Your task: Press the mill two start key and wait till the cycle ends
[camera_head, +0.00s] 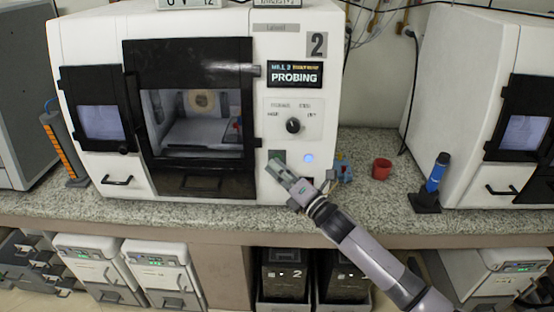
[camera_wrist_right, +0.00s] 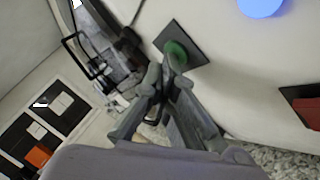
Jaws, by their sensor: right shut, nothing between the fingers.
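Mill two (camera_head: 195,22) is a white machine with a big "2" on its front and a display (camera_head: 294,74) reading "PROBING". Its dark-framed window (camera_head: 195,115) is closed, with a lit chamber behind it. My right gripper (camera_head: 279,165) is shut and empty, its tips at the lower right of the front panel. In the right wrist view the fingertips (camera_wrist_right: 168,60) are at the green start key (camera_wrist_right: 177,52) on a dark square plate and partly cover it; I cannot tell if they touch it. A blue-lit round light (camera_head: 308,158) sits right of the key. My left gripper is not in view.
A selector knob (camera_head: 293,126) is above the key. A red cup (camera_head: 381,168) and a blue bottle in a black stand (camera_head: 435,180) stand on the speckled counter (camera_head: 385,212) to the right. Another white machine (camera_head: 460,75) stands at the far right.

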